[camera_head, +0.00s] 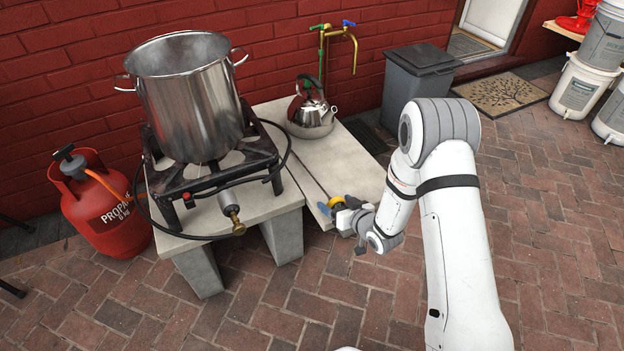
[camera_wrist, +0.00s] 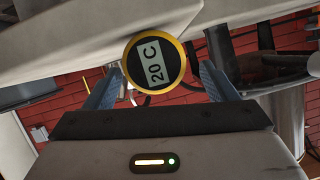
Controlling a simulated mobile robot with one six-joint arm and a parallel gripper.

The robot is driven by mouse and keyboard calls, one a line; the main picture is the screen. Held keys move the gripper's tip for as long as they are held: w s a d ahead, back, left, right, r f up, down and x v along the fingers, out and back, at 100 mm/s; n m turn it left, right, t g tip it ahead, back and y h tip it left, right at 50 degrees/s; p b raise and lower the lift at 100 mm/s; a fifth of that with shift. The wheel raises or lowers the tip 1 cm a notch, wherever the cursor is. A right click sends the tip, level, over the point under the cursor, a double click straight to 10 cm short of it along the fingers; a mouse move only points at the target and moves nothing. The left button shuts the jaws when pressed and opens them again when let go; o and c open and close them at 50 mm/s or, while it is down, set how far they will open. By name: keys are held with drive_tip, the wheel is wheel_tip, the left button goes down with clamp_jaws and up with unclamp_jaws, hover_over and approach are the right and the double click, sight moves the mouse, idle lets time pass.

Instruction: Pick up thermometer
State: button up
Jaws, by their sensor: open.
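The thermometer has a round black dial with a yellow rim, reading "20 C", in the wrist view (camera_wrist: 155,63). In the head view its yellow dial (camera_head: 336,201) is at the front edge of the low concrete bench, and a thin probe runs back from it along the bench top. My gripper (camera_head: 338,206) is open at the dial. In the wrist view its two blue fingers (camera_wrist: 156,85) stand on either side of the dial, with a gap showing. I cannot tell whether either finger touches it.
The concrete bench (camera_head: 350,165) holds a steel kettle (camera_head: 312,108) at the back. To the left, a burner (camera_head: 215,175) carries a large steel pot (camera_head: 192,100). A red propane tank (camera_head: 105,210) stands at far left, a grey bin (camera_head: 418,80) behind. The brick paving in front is clear.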

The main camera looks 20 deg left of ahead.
drive_tip(key=b+x, duration=0.1)
drive_tip(key=x, duration=0.3)
drive_tip(key=shift+w+d+f, duration=0.15)
drive_tip(key=shift+w, duration=0.05)
drive_tip(key=shift+c, duration=0.3)
drive_tip(key=c, duration=1)
